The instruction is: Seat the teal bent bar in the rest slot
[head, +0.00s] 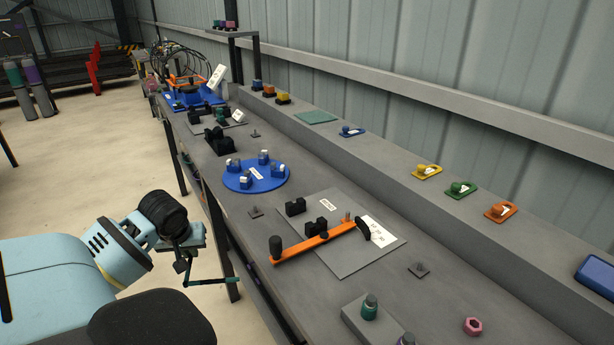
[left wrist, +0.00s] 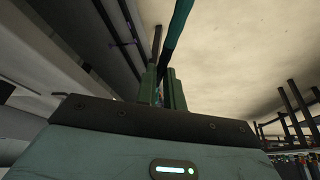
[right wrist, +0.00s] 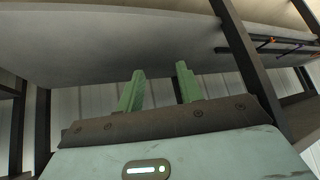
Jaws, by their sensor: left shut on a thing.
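The teal bent bar (head: 215,281) hangs from my left gripper (head: 182,266) at the left of the bench, over the floor beside the front edge. My left gripper is shut on it. In the left wrist view the teal bar (left wrist: 178,28) extends up and away from the closed fingers (left wrist: 165,90). My right gripper (right wrist: 160,88) is open and empty, under a grey surface in the right wrist view; it is outside the head view. Black notched blocks (head: 296,207) stand on a grey plate (head: 350,266); I cannot tell which holder is the rest slot.
An orange bar (head: 315,241) with a black knob crosses the grey plate. A blue round tray (head: 232,185) with several blue-and-white pieces and a black block (head: 221,141) stand farther back. A grey block (head: 358,318) with a green-topped peg and a pink nut (head: 473,326) lie in front.

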